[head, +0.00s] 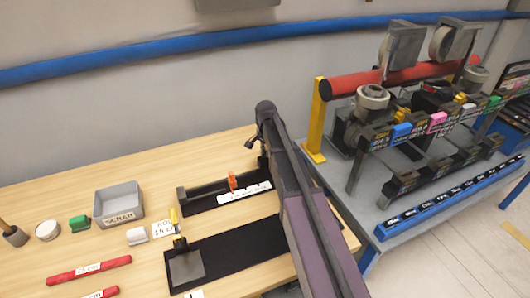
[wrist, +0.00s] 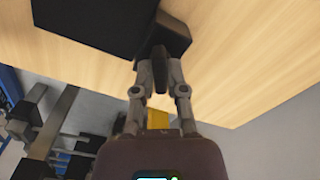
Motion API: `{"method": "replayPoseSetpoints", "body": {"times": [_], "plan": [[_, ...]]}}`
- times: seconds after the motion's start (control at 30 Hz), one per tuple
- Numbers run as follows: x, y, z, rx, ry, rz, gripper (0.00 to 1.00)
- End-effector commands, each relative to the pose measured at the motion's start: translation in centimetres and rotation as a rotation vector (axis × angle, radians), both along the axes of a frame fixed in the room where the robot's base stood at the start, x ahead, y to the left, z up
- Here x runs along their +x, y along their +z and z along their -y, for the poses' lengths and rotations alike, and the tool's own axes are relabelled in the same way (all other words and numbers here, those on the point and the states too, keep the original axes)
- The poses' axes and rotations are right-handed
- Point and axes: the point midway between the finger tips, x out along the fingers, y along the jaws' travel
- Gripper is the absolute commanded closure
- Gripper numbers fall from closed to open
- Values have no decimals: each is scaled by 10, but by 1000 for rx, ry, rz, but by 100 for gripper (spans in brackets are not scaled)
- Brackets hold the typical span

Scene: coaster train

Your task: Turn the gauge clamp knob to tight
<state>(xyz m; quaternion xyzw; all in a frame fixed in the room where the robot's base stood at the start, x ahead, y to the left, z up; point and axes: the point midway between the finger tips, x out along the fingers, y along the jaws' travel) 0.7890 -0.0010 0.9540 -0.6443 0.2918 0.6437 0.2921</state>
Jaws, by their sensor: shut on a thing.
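The gauge (head: 210,198) is a long black fixture on the wooden table, with an orange piece (head: 232,181) and a white scale strip (head: 245,193). Its right end is hidden behind my arm in the head view. In the wrist view, my gripper (wrist: 159,62) is shut on a dark knob (wrist: 160,73), one finger on each side. Dark blocky parts (wrist: 75,22) lie just beyond it. The knob's marks and its turn angle cannot be read. In the head view, my gripper is mostly hidden by the arm.
A second black fixture with a grey plate (head: 187,267) lies in front. A grey scrap bin (head: 119,204), a green block (head: 79,223) and red bars (head: 89,270) are at left. A grey bench with machinery and a red roller (head: 345,86) stands at right.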

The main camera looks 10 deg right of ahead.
Motion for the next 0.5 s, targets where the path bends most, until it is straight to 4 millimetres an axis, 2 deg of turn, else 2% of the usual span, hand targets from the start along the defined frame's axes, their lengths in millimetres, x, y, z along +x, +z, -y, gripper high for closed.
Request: {"method": "replayPoseSetpoints", "body": {"times": [0.33, 0.37, 0.4, 0.47, 0.5], "plan": [[-2, 0, 0, -1, -3, -4, 100], [-2, 0, 0, -1, -3, -4, 77], [-2, 0, 0, -1, -3, -4, 65], [-2, 0, 0, 0, -2, -4, 49], [-2, 0, 0, 0, -2, -4, 49]]}}
